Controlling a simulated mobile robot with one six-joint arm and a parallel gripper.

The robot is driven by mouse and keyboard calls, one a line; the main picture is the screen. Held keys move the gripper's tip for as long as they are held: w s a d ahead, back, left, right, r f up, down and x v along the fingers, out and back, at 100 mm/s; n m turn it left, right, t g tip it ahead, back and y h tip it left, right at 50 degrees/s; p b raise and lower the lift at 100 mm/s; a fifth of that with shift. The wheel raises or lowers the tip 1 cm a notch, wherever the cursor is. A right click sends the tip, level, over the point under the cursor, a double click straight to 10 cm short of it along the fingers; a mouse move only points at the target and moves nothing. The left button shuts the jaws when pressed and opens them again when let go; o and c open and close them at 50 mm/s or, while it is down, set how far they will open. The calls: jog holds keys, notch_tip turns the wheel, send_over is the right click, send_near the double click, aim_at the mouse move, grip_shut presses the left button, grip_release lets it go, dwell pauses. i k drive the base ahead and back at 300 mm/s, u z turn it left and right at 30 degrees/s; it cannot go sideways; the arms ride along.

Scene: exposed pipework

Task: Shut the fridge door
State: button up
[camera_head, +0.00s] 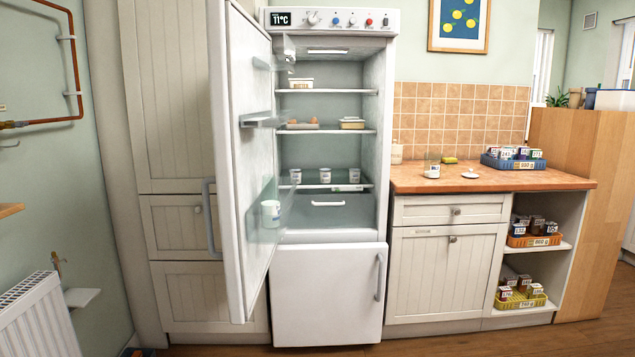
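The white fridge (326,335) stands in the middle of the view, with a control panel along its top. Its upper door (236,160) is wide open, hinged on the left and swung out toward me. The door's grey handle (210,218) is on its outer face, at the left. Inside the door are clear racks, with a white container (270,213) in the low one. The shelves hold eggs, tubs and several small cups (325,175). The lower door (326,293) is shut, with a handle on its right. My gripper is not in view.
A wooden worktop (480,178) over a cupboard is right of the fridge, with open shelves of jars beside it. Tall cupboards (165,100) are close behind the open door. A radiator (38,315) is at the lower left. Some bare floor shows in front.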

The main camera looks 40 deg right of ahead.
aim_at(240, 58)
jog(key=z, duration=4.6)
jog(key=i, duration=0.1)
jog(key=u, duration=3.55)
jog(key=i, duration=1)
jog(key=u, duration=0.85)
